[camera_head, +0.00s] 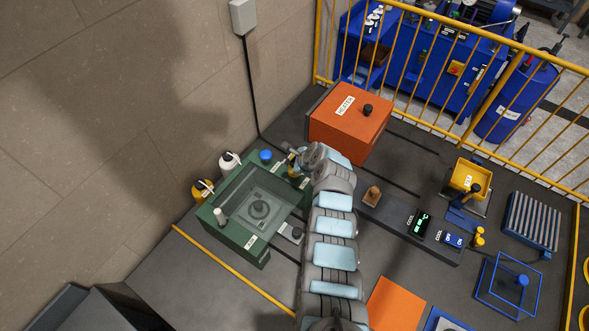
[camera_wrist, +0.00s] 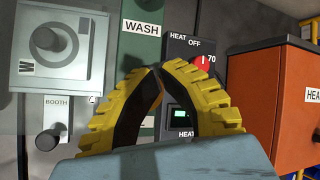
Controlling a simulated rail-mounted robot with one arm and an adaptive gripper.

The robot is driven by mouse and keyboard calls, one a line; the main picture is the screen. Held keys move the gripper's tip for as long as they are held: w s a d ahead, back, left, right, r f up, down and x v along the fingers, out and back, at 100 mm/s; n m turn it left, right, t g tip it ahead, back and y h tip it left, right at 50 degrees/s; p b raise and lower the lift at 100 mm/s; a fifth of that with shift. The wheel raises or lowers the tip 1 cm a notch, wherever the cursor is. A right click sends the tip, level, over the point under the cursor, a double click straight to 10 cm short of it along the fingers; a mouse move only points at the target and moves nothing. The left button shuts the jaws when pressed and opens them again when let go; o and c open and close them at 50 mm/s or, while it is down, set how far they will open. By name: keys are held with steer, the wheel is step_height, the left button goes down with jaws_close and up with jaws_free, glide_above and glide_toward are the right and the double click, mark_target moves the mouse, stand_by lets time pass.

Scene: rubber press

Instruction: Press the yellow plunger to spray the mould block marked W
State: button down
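The mould block marked W (camera_wrist: 58,50) is at the left of the wrist view, pale grey with a round knob. In the head view my gripper (camera_head: 294,160) is at the booth's back right edge. I cannot single out the yellow plunger; yellow there blends with my fingers. A yellow container (camera_head: 203,189) stands left of the booth.
A blue knob (camera_head: 265,156) and a white cylinder (camera_head: 219,216) stand on the booth's rim. A white container (camera_head: 229,161) is behind it. The heat panel (camera_wrist: 190,90) with a red knob is beyond my fingers. The orange heater (camera_head: 350,125) stands to the right.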

steer(key=shift+f+b, duration=0.45)
steer(key=shift+f, duration=0.4)
stand_by(0.8)
steer(key=shift+r, duration=0.1)
steer(key=shift+r+p, duration=1.65)
steer(key=shift+p, duration=0.2)
step_height(320, 180, up, 5)
steer(key=p, duration=0.5)
stand_by(1.5)
